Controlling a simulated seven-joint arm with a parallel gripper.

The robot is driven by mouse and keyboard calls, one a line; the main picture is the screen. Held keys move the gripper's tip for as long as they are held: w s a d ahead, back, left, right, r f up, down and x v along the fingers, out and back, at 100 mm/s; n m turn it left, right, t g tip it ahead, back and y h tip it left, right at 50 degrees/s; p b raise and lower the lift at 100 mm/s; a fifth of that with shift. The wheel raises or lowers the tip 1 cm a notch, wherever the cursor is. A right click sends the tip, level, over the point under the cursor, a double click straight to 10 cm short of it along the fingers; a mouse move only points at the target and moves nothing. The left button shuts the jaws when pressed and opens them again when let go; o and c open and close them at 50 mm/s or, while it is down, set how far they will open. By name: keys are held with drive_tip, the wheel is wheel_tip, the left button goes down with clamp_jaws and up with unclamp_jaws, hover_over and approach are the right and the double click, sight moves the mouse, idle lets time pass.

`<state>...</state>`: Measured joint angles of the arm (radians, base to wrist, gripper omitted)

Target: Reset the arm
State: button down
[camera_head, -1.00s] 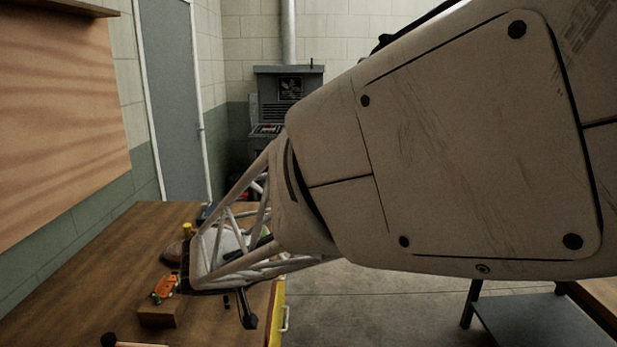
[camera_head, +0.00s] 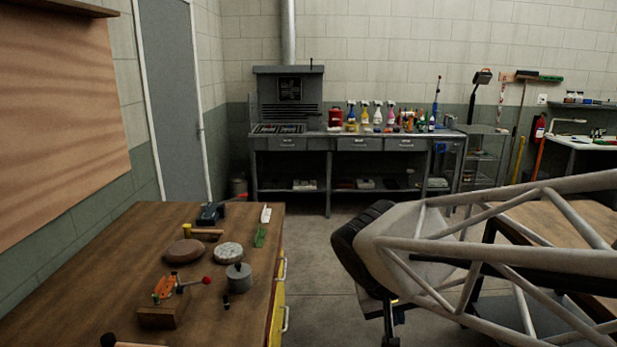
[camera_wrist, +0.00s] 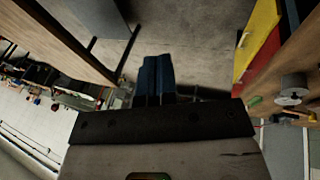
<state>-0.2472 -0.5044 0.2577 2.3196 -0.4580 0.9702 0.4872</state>
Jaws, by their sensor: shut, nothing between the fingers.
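My gripper shows in the wrist view (camera_wrist: 157,62) as two dark blue fingers side by side, closed together with nothing visible between them. They point at the grey floor between two wooden tables. In the head view my arm's lattice link comes in from the right, and its black end part hangs over the open floor right of the workbench (camera_head: 90,265). The fingers low under it, near the bottom edge, are too dark to make out well. My gripper is clear of the workbench and touches nothing that I can see.
The workbench holds an orange clamp on a wooden block (camera_head: 162,314), a brown disc (camera_head: 185,252), a pale disc (camera_head: 228,252), a grey weight (camera_head: 238,278) and a blue vise (camera_head: 210,214). A second table (camera_head: 560,225) stands right, behind my arm. A grey bench (camera_head: 345,143) with bottles stands at the back.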

drive_tip(key=s+d+y, duration=0.3)
drive_tip(key=s, duration=0.7)
drive_tip(key=shift+s+d+y, duration=0.25)
drive_tip(key=shift+d+y, duration=0.15)
